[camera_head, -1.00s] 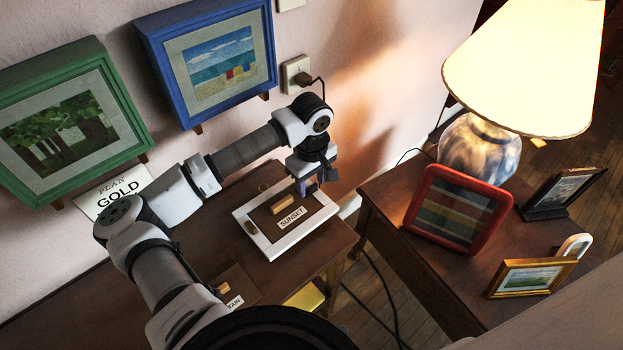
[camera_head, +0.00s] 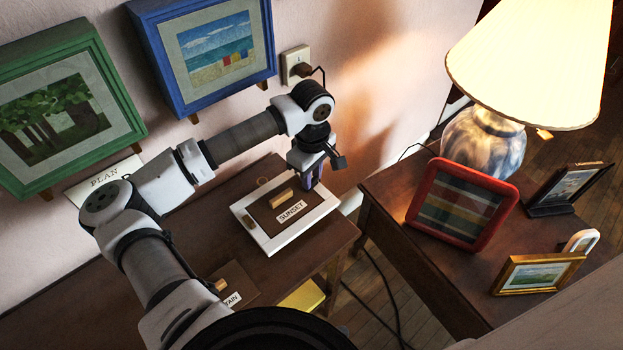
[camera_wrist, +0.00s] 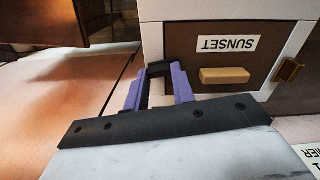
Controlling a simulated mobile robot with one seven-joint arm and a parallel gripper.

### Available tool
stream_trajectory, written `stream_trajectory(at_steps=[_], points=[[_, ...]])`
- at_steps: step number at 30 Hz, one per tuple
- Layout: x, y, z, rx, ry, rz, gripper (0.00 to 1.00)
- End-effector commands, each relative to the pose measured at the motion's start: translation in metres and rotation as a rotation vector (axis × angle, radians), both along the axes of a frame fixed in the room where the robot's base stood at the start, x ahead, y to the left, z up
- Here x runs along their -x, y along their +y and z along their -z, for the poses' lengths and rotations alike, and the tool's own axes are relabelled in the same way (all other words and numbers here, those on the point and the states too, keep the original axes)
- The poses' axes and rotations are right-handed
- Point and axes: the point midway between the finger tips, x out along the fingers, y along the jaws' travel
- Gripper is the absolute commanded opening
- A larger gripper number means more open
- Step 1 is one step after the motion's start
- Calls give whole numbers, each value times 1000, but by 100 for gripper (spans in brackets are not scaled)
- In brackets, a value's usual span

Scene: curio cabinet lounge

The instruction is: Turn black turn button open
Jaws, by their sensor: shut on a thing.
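A white frame (camera_head: 250,237) around a brown panel lies on the dark wooden table, labelled SUNSET, with a wooden block handle (camera_head: 281,198) on the panel. In the wrist view the frame (camera_wrist: 211,10), its panel and the handle (camera_wrist: 225,76) show upside down. My gripper (camera_wrist: 160,72) has purple fingers shut on the black turn button (camera_wrist: 159,69) at the frame's edge. The fingers hide part of it, so its exact angle is unclear. In the head view my gripper (camera_head: 312,180) is at the frame's right side. A brass turn button (camera_wrist: 288,70) sits on the opposite edge.
A blue picture box (camera_head: 150,65) and a green one (camera_head: 20,75) hang on the wall. A side table on the right holds a lamp (camera_head: 482,145), a red frame (camera_head: 422,190) and a gold frame (camera_head: 500,280). A gap with cables separates the tables.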

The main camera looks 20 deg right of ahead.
Motion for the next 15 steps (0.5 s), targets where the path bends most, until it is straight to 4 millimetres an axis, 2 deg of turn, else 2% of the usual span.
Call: stream_trajectory(at_steps=[1, 15], points=[[-1, 0, 7, -1, -5, -36, 2], [2, -1, 6, -1, -4, -479, 2]])
